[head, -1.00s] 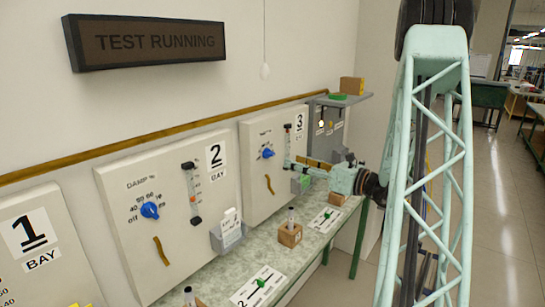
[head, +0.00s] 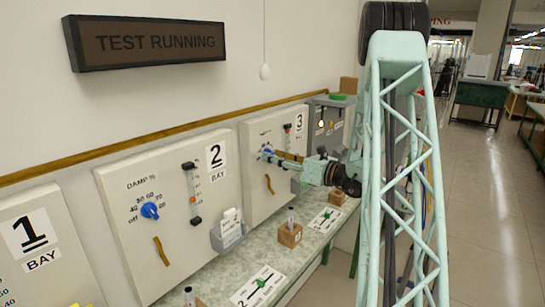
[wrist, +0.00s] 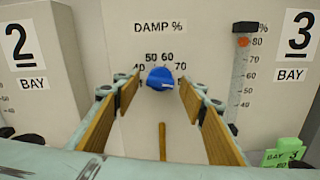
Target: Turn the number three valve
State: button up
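The number three valve is a blue knob (wrist: 160,79) under "DAMP %" on the bay 3 panel (wrist: 204,20). A scale from about 40 to 70 and beyond arches over it, and a pale mark shows on its right part. In the head view the knob (head: 267,152) is partly covered by my fingertips. My gripper (wrist: 160,91) is open, with a wood-coloured pad on each finger. The fingers flank the knob in the wrist view, with a gap on both sides. In the head view my gripper (head: 279,156) reaches the panel face. Contact cannot be told.
A gauge (wrist: 240,80) with an orange marker is right of the knob, and a brown handle (wrist: 162,141) hangs below it. A green bay 3 tag (wrist: 284,153) is lower right. The bay 2 panel (head: 172,205) is to the left. The bench (head: 305,240) holds small blocks and cards.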

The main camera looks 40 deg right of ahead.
jog(key=shift+w+a, duration=0.15)
jog(key=shift+w, duration=0.4)
jog(key=shift+c, duration=0.4)
jog(key=c, duration=0.8)
